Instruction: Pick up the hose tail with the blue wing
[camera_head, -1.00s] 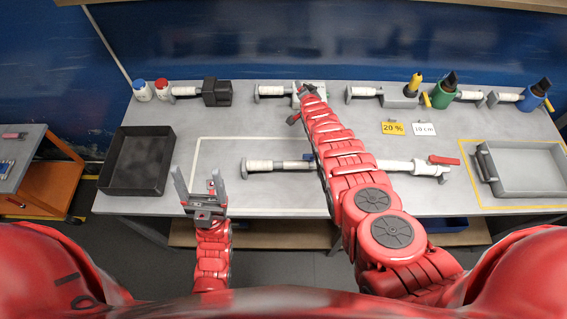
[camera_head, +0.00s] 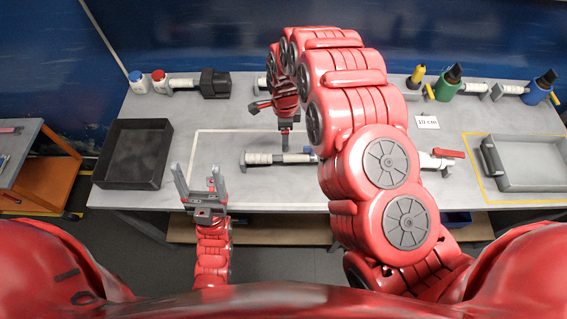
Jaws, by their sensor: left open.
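A white ribbed hose tail (camera_head: 262,158) with grey ends lies across the middle of the table. A small blue part (camera_head: 308,150) shows at its right end, close to my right arm. My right gripper (camera_head: 285,146) points down just above or at this hose tail; I cannot tell whether it touches it or how far its fingers are apart. A second white piece with a red wing (camera_head: 450,153) lies to the right, partly hidden by my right arm. My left gripper (camera_head: 199,176) is open and empty at the table's front edge, left of the hose tail.
A black bin (camera_head: 101,170) stands at the left, and a grey tray (camera_head: 535,184) inside a yellow outline at the right. Two bottles, a black block (camera_head: 215,83), a green container (camera_head: 447,89) and a blue one (camera_head: 537,93) line the back. A card (camera_head: 427,122) stands at right.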

